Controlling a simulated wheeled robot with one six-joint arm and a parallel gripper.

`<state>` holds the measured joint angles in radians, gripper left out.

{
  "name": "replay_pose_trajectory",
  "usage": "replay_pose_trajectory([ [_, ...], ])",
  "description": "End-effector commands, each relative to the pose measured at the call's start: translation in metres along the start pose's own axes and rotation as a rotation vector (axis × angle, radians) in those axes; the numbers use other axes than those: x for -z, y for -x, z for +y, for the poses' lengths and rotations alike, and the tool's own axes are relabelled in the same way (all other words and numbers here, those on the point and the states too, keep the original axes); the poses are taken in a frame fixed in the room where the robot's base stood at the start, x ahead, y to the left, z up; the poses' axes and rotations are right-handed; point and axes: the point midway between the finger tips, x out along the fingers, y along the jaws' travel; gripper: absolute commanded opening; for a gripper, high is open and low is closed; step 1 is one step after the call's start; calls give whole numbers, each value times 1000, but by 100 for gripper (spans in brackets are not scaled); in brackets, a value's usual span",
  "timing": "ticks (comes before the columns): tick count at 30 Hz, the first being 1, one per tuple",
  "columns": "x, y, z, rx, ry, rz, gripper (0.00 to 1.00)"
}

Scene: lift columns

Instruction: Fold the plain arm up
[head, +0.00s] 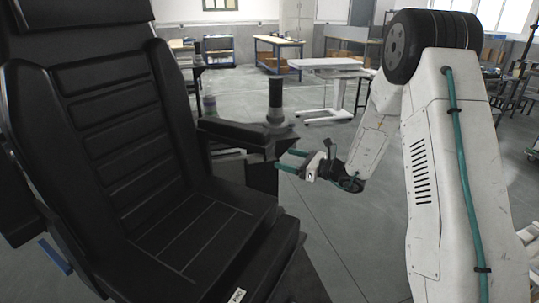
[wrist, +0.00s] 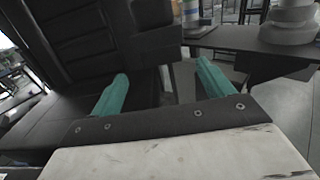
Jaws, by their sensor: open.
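A black padded chair (head: 150,170) fills the left of the head view, its ridged back upright. One chair arm (head: 235,130) carries an upright joystick (head: 275,100) and lies roughly level; its joystick base also shows at upper right in the wrist view (wrist: 290,22). A dark part (head: 18,205) at the left edge may be the plain arm, but most of it is hidden or cut off. My gripper (head: 284,159) has teal fingers, apart and empty, pointing at the chair just below the joystick arm. In the wrist view (wrist: 162,75) a dark block (wrist: 155,35) lies beyond the fingers.
A white-topped table (head: 325,64) and a blue-framed workbench (head: 278,45) stand at the back. Shelves (head: 218,50) stand behind the chair. Grey floor (head: 335,235) is clear between the chair and my arm.

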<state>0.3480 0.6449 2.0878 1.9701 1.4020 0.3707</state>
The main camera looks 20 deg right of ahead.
Motion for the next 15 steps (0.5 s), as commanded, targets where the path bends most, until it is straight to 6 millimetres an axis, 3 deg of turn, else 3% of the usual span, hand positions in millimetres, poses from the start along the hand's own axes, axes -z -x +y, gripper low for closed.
replay_pose_trajectory([
  [15, 2, -69, -1, 4, -4, -2, 80],
])
